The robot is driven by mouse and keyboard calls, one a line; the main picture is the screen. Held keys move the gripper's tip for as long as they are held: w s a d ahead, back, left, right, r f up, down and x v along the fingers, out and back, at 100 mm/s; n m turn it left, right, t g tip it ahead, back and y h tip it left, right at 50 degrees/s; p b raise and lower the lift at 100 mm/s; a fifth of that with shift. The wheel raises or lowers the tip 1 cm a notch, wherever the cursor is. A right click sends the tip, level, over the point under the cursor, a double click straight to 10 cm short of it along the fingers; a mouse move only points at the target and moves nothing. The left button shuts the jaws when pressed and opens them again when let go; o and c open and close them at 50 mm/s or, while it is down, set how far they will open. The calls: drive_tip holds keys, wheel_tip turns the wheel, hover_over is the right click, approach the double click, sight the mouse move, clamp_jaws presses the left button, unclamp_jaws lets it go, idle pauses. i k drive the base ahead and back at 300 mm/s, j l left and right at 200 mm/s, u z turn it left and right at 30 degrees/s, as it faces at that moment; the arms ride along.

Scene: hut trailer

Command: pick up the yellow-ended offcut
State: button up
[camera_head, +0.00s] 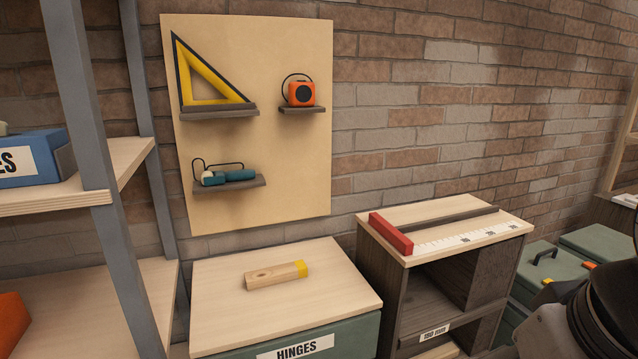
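The yellow-ended offcut (272,275) is a short pale wooden block with a knot near its left end and a yellow right end. It lies flat on the wooden top (330,304) of the green unit labelled HINGES. Nothing touches or covers it. My arm shows as a dark, partly cut-off shape at the lower right edge, well to the right of the offcut. My gripper's fingers are not in view.
A bench (440,213) with a red stop (391,234) and white scale stands right of the HINGES unit. A grey-posted shelf (72,191) is at left. Green boxes (548,268) sit at right.

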sight(270, 276)
drive_tip(key=i+j+u, duration=0.15)
drive_tip(key=i+j, duration=0.3)
drive_tip(key=i+j+u, duration=0.15)
drive_tip(key=i+j, duration=0.25)
drive_tip(key=i, duration=0.15)
